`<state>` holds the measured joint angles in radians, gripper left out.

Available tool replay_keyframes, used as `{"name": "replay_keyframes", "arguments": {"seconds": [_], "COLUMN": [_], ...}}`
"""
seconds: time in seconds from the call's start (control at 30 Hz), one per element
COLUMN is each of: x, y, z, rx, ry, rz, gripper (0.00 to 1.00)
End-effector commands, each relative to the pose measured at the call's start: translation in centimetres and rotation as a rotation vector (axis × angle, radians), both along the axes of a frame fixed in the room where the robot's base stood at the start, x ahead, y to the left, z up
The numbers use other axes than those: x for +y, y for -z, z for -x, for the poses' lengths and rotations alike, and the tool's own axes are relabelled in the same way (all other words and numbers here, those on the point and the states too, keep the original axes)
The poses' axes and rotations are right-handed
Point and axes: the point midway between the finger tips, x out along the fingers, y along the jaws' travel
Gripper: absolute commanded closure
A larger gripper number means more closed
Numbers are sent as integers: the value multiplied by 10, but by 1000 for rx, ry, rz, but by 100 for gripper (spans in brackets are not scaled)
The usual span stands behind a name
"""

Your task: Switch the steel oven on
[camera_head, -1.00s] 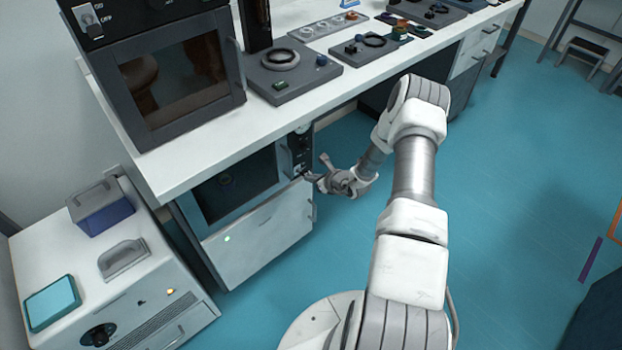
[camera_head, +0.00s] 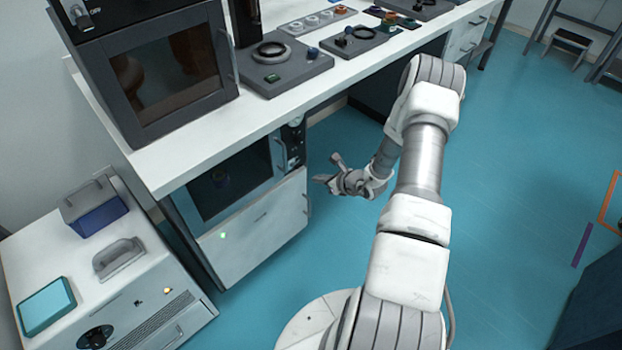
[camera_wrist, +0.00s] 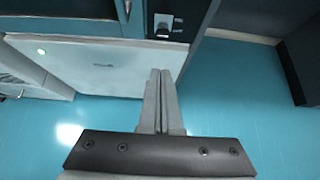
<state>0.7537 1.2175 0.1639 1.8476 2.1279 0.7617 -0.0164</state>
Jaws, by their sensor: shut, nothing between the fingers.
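The steel oven (camera_head: 249,178) sits under the white bench, with a dark glass door and a dark control panel (camera_head: 293,147) at its right. In the wrist view the panel carries a switch (camera_wrist: 162,26) with a pale plate and a dark lower part, beside small labels. I cannot read its setting for certain. My gripper (camera_head: 319,179) is shut and empty, right of the panel and apart from it. In the wrist view my shut fingers (camera_wrist: 160,73) point toward the panel, below the switch in the picture.
A white panel (camera_head: 262,226) with a lit green lamp is below the oven door. A dark oven (camera_head: 175,75) with its own ON/OFF switch stands on the bench. A white cabinet (camera_head: 135,285) stands at the lower left.

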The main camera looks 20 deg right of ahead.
Motion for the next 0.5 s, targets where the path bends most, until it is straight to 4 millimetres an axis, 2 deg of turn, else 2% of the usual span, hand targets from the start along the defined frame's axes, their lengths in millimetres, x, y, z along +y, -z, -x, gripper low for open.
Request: {"name": "replay_keyframes", "arguments": {"seconds": [0.03, 0.2, 0.5], "x": [-3, -5, -6], "y": [-9, -21, -23], "z": [5, 17, 19], "rx": [0, 0, 0], "ry": [2, 0, 0], "rz": [1, 0, 0], "gripper": [100, 100, 100]}}
